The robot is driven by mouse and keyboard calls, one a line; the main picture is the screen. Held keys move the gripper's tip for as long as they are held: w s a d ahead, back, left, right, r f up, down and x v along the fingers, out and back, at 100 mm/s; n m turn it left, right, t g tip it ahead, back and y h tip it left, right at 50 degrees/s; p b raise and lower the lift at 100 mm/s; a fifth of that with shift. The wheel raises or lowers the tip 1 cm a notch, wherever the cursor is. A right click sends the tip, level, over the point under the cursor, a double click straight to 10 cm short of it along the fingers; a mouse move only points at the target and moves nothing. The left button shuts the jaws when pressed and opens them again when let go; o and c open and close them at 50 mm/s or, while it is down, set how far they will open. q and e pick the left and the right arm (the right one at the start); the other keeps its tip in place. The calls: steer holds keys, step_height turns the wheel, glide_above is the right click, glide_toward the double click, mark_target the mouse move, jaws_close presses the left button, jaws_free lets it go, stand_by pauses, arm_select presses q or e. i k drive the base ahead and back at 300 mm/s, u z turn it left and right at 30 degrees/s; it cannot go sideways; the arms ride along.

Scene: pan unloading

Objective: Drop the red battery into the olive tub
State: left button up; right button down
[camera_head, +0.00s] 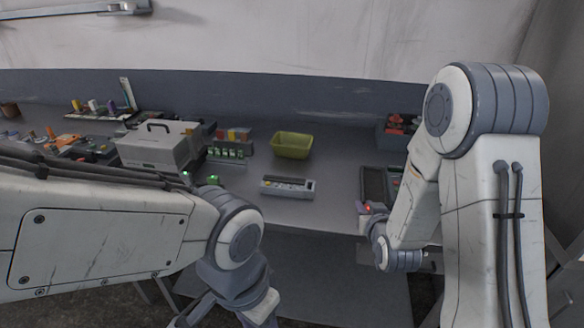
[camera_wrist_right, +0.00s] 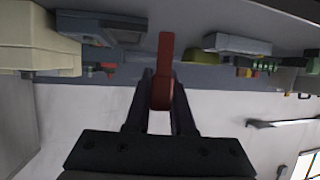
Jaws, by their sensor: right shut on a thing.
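The olive tub (camera_head: 292,151) stands on the grey table near its middle, toward the back, and looks empty. An olive patch, probably the tub, shows in the right wrist view (camera_wrist_right: 194,55). My right gripper (camera_head: 367,211) is at the table's front edge, right of and nearer than the tub. It is shut on a red piece, seemingly the red battery (camera_wrist_right: 163,72), which sticks out beyond the fingers; its far end is in clear view. My left gripper (camera_head: 228,312) is low at the bottom edge, partly cut off, and its jaws are unclear.
A grey charger-like box (camera_head: 287,187) lies in front of the tub. A grey case with a handle (camera_head: 158,147) and small green and coloured items stand left. A dark tray (camera_head: 376,184) and a crate of red things (camera_head: 383,139) are at right.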

mark_target(287, 151)
steer(key=z, duration=0.35)
steer(key=k, duration=0.15)
steer(key=u, duration=1.15)
steer(key=i, duration=0.95)
steer(key=z, duration=0.65)
steer(key=i, duration=0.5)
steer(key=u, duration=0.05)
